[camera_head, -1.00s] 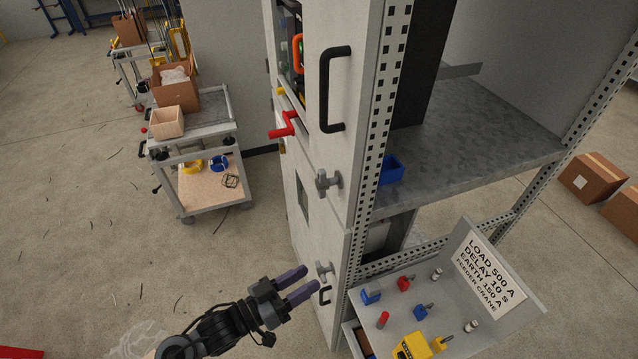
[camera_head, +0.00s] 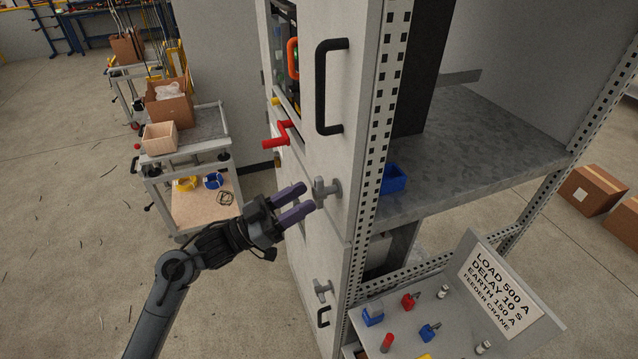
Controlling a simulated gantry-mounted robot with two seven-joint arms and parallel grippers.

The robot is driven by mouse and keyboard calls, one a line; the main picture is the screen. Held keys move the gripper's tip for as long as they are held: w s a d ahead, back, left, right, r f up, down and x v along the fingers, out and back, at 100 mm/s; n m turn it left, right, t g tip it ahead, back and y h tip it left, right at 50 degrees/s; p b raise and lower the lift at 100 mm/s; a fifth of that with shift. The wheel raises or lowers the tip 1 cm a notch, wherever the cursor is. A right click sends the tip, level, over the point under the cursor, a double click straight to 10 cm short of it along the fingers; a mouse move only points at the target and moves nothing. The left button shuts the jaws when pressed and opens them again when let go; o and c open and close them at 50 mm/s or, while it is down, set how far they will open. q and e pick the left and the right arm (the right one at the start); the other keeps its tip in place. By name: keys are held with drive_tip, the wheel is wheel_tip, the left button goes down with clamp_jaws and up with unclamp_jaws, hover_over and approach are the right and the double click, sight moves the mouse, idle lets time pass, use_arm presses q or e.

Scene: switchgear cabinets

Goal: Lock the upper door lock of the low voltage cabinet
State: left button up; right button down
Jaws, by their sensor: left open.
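The low voltage cabinet (camera_head: 352,165) stands in the middle, its grey door edge-on to me. One grey T-shaped lock handle (camera_head: 327,188) sits on the door below the large black pull handle (camera_head: 330,88). A second grey lock handle (camera_head: 322,287) is lower down, above a small black handle (camera_head: 323,317). My left gripper (camera_head: 303,202) is open and empty, its purple fingers pointing at the higher lock handle from just left of it. I cannot tell whether they touch it. My right gripper is not in view.
A red crank handle (camera_head: 279,135) sticks out of the cabinet front, above my left gripper. A tilted panel with a sign (camera_head: 497,292) and small coloured parts stands at the lower right. A cart with boxes (camera_head: 188,140) stands at the left. The floor between is clear.

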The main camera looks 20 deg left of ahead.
sight(315, 191)
use_arm(q)
drive_tip(key=shift+p+x, duration=0.6)
drive_tip(key=shift+x, duration=1.9)
drive_tip(key=shift+f, duration=0.1)
clamp_jaws()
